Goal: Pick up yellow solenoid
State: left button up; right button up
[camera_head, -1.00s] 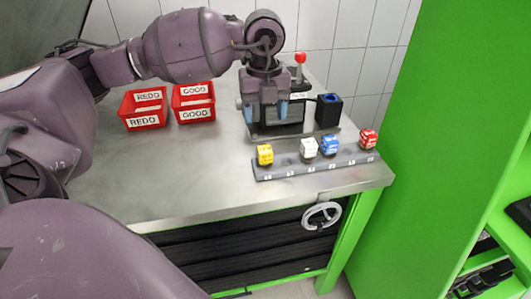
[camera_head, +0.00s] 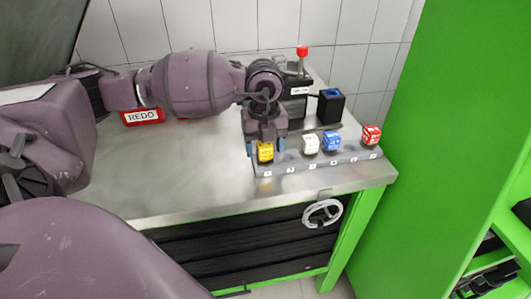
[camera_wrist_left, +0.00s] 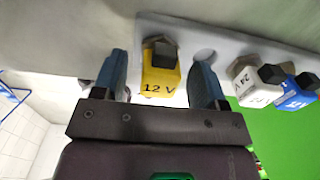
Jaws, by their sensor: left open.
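The yellow solenoid (camera_head: 265,153) stands at the left end of the grey numbered rack, at position 1. It also shows in the left wrist view (camera_wrist_left: 160,78), with "12 V" on its face and a black block on it. My left gripper (camera_head: 266,150) is open at the yellow solenoid. In the left wrist view the blue fingertips of the left gripper (camera_wrist_left: 162,80) stand on either side of the yellow solenoid, with gaps on both sides. My right gripper is not in view.
The rack (camera_head: 290,168) also holds a white solenoid (camera_head: 310,145), a blue solenoid (camera_head: 332,141) and a red solenoid (camera_head: 371,135). Behind stand a black box with blue top (camera_head: 330,106) and a red-knobbed lever (camera_head: 302,52). A red REDO bin (camera_head: 143,117) is partly hidden by my arm.

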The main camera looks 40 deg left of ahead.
pick_arm(q)
jog(key=shift+f, duration=0.1)
jog(key=shift+c, duration=0.3)
jog(key=c, duration=0.8)
jog(key=shift+r, duration=0.35)
jog(key=shift+r+p, duration=1.2)
jog(key=shift+r, duration=8.5)
